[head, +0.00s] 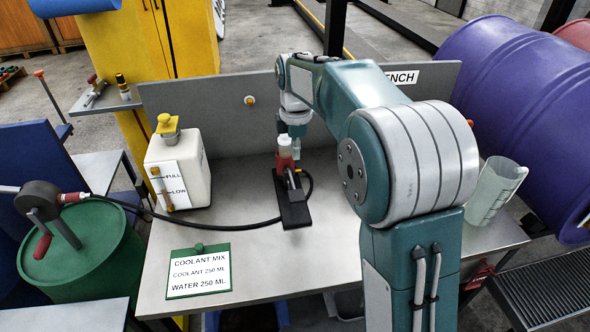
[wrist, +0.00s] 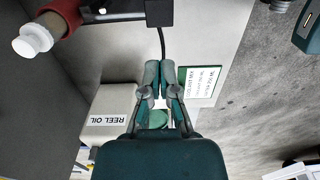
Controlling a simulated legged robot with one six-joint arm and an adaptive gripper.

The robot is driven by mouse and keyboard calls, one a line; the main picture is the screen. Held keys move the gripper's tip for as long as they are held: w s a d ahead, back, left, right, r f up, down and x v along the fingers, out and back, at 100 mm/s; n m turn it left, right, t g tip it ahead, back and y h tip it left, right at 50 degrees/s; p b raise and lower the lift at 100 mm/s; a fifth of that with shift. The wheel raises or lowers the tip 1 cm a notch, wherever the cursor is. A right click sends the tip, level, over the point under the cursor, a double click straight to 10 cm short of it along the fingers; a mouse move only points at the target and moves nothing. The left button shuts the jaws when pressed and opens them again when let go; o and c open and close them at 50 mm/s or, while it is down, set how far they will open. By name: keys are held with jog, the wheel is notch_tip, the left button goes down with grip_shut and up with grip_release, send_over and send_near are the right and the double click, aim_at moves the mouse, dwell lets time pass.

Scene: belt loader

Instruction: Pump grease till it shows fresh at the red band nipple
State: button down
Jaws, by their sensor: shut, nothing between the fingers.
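A small device with a red body and white cap (head: 285,160) stands on a black base (head: 294,214) in the middle of the bench. It also shows at the top left of the wrist view (wrist: 45,33). A black hose (head: 230,221) runs from the device toward the green drum. My gripper (wrist: 159,75) is shut and empty. In the head view it is mostly hidden at the end of my arm, close above or beside the red device; contact cannot be told. No grease is discernible.
A green drum (head: 85,262) with a hand crank stands left. A clear measuring jug (head: 492,190) stands right. The wrist view shows a reel oil box (wrist: 108,108).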

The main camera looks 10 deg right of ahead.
aim_at(296, 196)
notch_tip(296, 196, down, 13)
jog(key=shift+r, duration=0.1)
dwell(0.3)
